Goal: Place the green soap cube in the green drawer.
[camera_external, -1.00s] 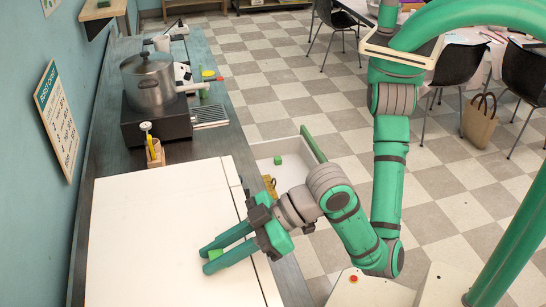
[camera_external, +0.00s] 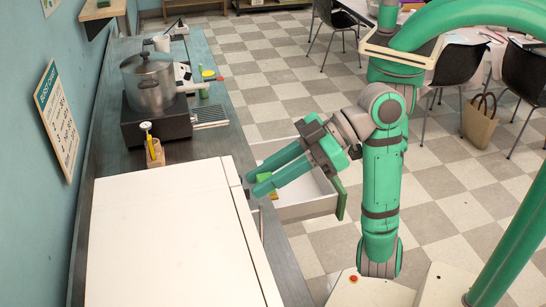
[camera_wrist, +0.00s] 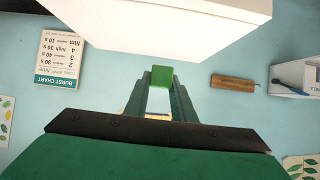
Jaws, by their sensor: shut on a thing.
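My gripper (camera_external: 255,184) is shut on a green soap cube (camera_external: 263,178), held between the fingertips over the near edge of the open drawer. The wrist view shows the cube (camera_wrist: 161,76) between my two green fingers. The drawer with the green front (camera_external: 341,199) is pulled out from under the counter. Its white side wall (camera_external: 308,209) shows, but my arm and fingers hide much of its inside. In the earlier frame another green cube lay in the drawer; it is hidden now.
A large white box (camera_external: 165,235) stands on the counter beside my fingers. A pot (camera_external: 150,82) on a black burner (camera_external: 155,122) and a small wooden holder (camera_external: 154,155) are farther back.

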